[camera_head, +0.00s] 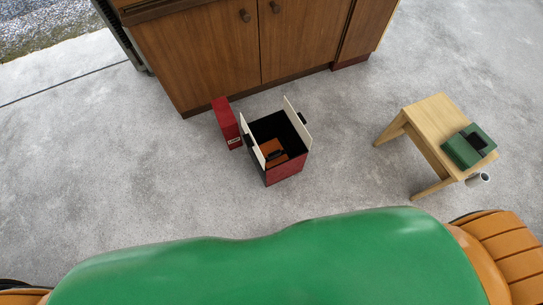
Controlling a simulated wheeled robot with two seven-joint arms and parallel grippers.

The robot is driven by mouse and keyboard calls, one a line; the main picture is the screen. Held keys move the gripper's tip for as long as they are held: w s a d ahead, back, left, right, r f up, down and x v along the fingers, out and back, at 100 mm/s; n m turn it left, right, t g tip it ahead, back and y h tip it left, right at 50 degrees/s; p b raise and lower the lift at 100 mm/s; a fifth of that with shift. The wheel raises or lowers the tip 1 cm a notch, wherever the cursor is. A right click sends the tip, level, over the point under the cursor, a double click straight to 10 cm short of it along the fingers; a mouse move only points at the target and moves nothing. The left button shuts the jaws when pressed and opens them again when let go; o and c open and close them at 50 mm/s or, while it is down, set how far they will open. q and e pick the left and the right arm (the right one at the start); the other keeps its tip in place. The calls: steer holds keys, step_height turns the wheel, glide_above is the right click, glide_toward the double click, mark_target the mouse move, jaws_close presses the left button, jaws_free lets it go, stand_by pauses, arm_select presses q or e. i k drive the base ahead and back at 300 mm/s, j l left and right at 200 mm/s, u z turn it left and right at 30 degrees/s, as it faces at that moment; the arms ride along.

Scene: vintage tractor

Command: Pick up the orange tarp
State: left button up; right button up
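An open box (286,173) with dark red sides, a black inside and raised cream flaps stands on the floor in front of the wooden cabinet. Inside it lies an orange-brown item (269,147), partly hidden by the box wall and a raised flap; it may be the orange tarp, but I cannot tell for sure. A small dark thing lies in the box beside it. Neither of my grippers shows in the head view.
A red upright case (226,122) stands just left of the box. The wooden cabinet (220,50) is behind. At right, a wooden stool (424,118) bears a green item (462,150); a small white cylinder (478,178) is beside it. The grey floor (100,170) at left is clear.

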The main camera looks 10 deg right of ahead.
mark_target(273, 153)
steer(key=i+j+z, duration=0.35)
steer(key=j, duration=0.3)
steer(key=i+j+z, duration=0.15)
steer(key=j, duration=0.2)
steer(key=i+j+z, duration=0.15)
steer(key=j, duration=0.2)
steer(key=i+j+z, duration=0.2)
steer(key=i+j, duration=0.2)
steer(key=i, duration=0.15)
